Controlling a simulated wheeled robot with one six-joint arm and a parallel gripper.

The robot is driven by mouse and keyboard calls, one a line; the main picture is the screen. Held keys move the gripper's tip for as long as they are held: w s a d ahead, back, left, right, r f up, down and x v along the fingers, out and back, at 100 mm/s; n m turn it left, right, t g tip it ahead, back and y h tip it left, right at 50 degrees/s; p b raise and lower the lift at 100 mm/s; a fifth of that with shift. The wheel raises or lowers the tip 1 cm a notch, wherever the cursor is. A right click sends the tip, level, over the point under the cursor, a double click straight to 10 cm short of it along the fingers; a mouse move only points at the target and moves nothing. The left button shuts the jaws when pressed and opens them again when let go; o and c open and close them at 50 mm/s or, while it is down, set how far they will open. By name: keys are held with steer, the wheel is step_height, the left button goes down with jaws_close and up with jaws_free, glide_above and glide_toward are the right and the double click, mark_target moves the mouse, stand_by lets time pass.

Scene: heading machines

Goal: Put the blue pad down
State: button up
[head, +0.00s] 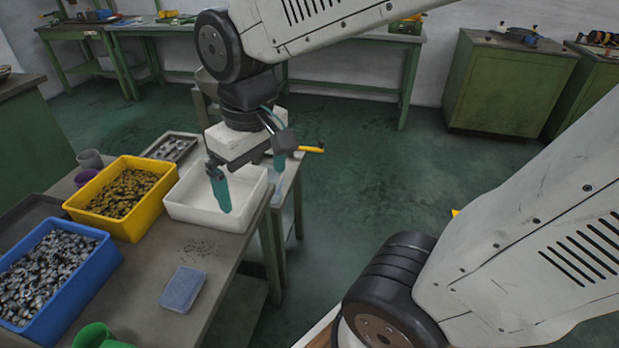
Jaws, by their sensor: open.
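The blue pad (183,289) lies flat on the grey table (205,262), near its right edge and in front of the white bin. It is apart from my gripper. My gripper (250,188) has teal fingers and hangs over the white bin (188,217), farther back than the pad. The fingers are apart, with nothing seen between them. One finger shows in front of the bin's inside; the other is partly hidden behind the gripper body.
A yellow bin (128,229) of brass-coloured parts and a blue bin (91,284) of silvery parts stand left of the pad. A green object (96,336) is at the near edge. Small dark bits lie behind the pad. Green floor (345,190) is open to the right.

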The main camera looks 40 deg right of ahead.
steer(key=s+d+r+m, duration=0.2)
steer(key=s+d, duration=0.2)
steer(key=s, duration=0.4)
steer(key=shift+s, duration=0.35)
steer(key=shift+d+t, duration=0.1)
steer(key=shift+t, duration=0.2)
stand_by(0.5)
steer(key=n+g, duration=0.3)
steer(key=n, duration=0.4)
glide_above(181, 285)
steer(key=s+d, duration=0.1)
steer(key=s, duration=0.2)
steer(key=shift+h, duration=0.4)
steer(key=f, duration=2.2)
steer(key=shift+s+d, duration=0.15)
steer(key=shift+s, duration=0.05)
steer(key=w, duration=0.1)
steer(key=w+a+t, duration=0.1)
steer(key=w, duration=0.1)
steer(key=shift+a+t+y, duration=0.25)
steer(key=shift+t+y, duration=0.05)
steer(key=shift+y, duration=0.1)
step_height(181, 285, down, 8)
steer(key=shift+w+d+r, duration=0.1)
steer(key=shift+w+r, duration=0.05)
steer(key=shift+r, duration=0.05)
steer(key=c, duration=0.8)
